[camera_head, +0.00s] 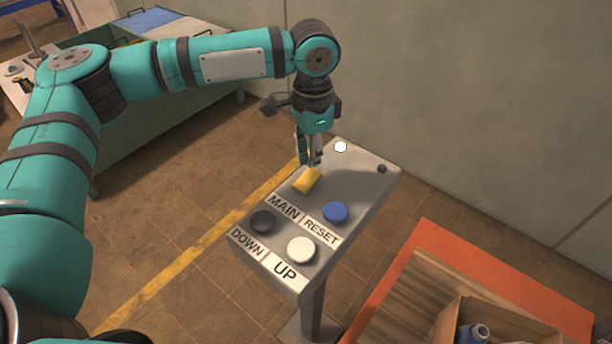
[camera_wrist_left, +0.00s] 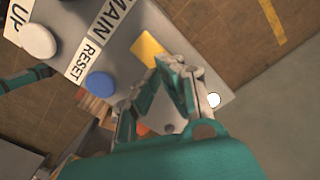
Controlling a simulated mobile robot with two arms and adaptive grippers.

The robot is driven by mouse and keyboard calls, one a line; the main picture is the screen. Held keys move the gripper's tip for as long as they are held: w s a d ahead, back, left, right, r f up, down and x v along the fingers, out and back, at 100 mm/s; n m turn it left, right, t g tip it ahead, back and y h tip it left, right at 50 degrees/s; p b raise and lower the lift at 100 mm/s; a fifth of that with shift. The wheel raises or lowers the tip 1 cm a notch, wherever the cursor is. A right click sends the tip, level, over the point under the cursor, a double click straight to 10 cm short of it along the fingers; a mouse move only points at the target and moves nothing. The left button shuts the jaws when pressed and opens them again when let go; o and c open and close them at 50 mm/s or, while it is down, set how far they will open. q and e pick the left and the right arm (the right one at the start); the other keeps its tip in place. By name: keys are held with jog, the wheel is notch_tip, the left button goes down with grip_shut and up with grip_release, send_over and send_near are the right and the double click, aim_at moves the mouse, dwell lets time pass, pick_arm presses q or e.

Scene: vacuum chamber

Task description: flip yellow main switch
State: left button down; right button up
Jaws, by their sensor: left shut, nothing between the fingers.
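The yellow main switch (camera_head: 307,181) sits on the grey panel of a control pedestal (camera_head: 362,172), just above the MAIN label. It also shows in the left wrist view (camera_wrist_left: 147,48). My left gripper (camera_head: 314,163) is shut and empty, pointing down at the far end of the switch. In the left wrist view its fingertips (camera_wrist_left: 165,62) are close beside the switch's edge; I cannot tell whether they touch it. My right gripper is not seen in the head view.
The panel also carries a blue RESET button (camera_head: 335,212), a black DOWN button (camera_head: 262,222), a white UP button (camera_head: 301,250) and a small white light (camera_head: 341,147). An orange-edged platform with a cardboard box (camera_head: 493,325) stands at right. A wall is behind.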

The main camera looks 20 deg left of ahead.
aim_at(311, 175)
pick_arm(q)
jog(key=shift+s+f, duration=0.1)
jog(key=shift+f, duration=1.65)
dwell(0.8)
notch_tip(311, 175, up, 7)
jog(key=p, duration=0.9)
dwell(0.5)
